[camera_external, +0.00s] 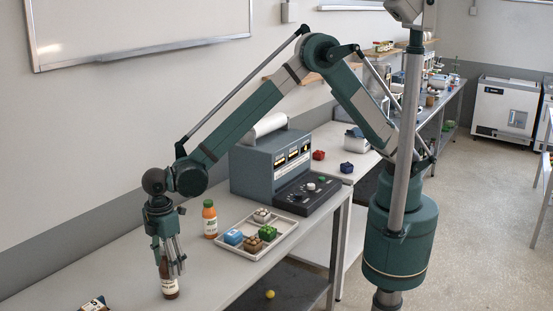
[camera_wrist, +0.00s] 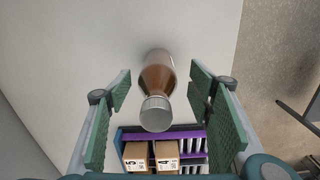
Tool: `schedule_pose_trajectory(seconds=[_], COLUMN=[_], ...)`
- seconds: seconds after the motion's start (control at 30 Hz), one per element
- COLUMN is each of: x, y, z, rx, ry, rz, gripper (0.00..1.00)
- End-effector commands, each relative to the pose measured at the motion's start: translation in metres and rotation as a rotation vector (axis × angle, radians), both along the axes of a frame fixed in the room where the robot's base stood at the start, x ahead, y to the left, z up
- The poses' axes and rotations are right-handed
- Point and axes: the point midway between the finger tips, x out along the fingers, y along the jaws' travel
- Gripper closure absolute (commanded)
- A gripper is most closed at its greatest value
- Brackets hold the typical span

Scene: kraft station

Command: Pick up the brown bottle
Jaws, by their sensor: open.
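The brown bottle (camera_external: 169,286) stands upright on the bench, with a pale label low on its side. My gripper (camera_external: 168,268) points down over it, and the fingers partly hide its upper part. In the wrist view the brown bottle (camera_wrist: 158,76) shows its silver cap towards the camera. It lies between the two green finger pads of my gripper (camera_wrist: 162,110), with a gap on both sides. The gripper is open, and I see no contact with the bottle.
An orange bottle (camera_external: 210,219) stands right of my gripper, near a white tray (camera_external: 254,255) of small coloured blocks. A dark control machine (camera_external: 271,163) stands behind. A box (camera_external: 95,304) sits at the lower left. In the wrist view, a purple-edged rack (camera_wrist: 190,135) shows below the bottle.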

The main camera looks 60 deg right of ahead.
Motion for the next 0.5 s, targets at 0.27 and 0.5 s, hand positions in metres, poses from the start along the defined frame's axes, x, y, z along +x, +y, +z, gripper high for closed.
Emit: schedule_pose_trajectory(seconds=[0.27,0.5], x=[0.0,0.0012], y=[0.0,0.0013], z=[-0.0004,-0.0099], rx=[0.0,0.0], ry=[0.0,0.0], rz=[0.0,0.0], gripper=[0.48,0.48])
